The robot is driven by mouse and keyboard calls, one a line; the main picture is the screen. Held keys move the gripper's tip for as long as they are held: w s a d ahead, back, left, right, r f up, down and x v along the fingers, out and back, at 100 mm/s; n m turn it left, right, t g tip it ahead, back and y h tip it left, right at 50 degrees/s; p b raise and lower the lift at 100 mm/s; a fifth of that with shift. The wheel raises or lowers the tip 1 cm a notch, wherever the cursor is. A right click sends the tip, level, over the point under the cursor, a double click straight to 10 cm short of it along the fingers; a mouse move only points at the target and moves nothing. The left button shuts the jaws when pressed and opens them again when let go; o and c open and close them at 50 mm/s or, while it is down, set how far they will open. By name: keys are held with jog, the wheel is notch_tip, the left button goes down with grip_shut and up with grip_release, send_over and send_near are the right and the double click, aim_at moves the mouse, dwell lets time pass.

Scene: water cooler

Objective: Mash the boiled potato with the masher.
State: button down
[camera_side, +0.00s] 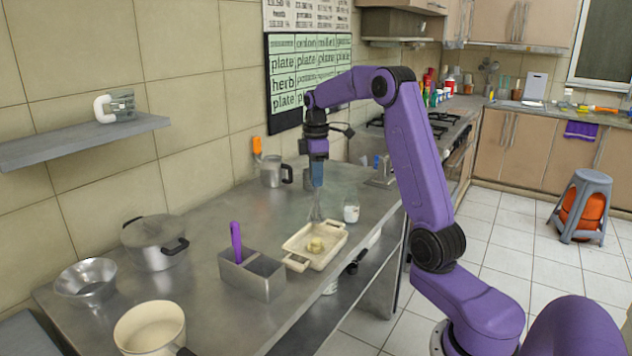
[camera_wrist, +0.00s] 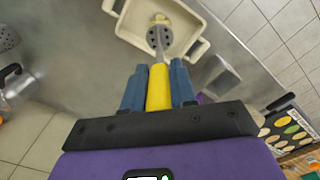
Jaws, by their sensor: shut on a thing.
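My gripper (camera_side: 316,182) is shut on the masher. In the wrist view its blue fingers (camera_wrist: 158,84) clasp the yellow handle of the masher (camera_wrist: 158,96) from both sides. The masher's metal head (camera_side: 316,212) points down over the cream tray (camera_side: 297,243). The yellowish boiled potato (camera_side: 315,244) lies in the tray, and the head looks a little above it in the side view. In the wrist view the holed head partly overlaps the potato (camera_wrist: 160,18), inside the tray (camera_wrist: 133,33). Whether they touch is not clear there.
A small glass jar (camera_side: 351,210) stands close behind the tray. A metal caddy (camera_side: 262,280) with a purple handle is at its left. A lidded pot (camera_side: 154,240), a metal bowl (camera_side: 86,285), a saucepan (camera_side: 150,328) and a mug (camera_side: 271,172) stand on the steel counter.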

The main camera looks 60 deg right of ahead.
jog(key=shift+r, duration=0.6)
jog(key=shift+f, duration=3.55)
jog(key=shift+r, duration=3.55)
jog(key=shift+a, duration=0.1)
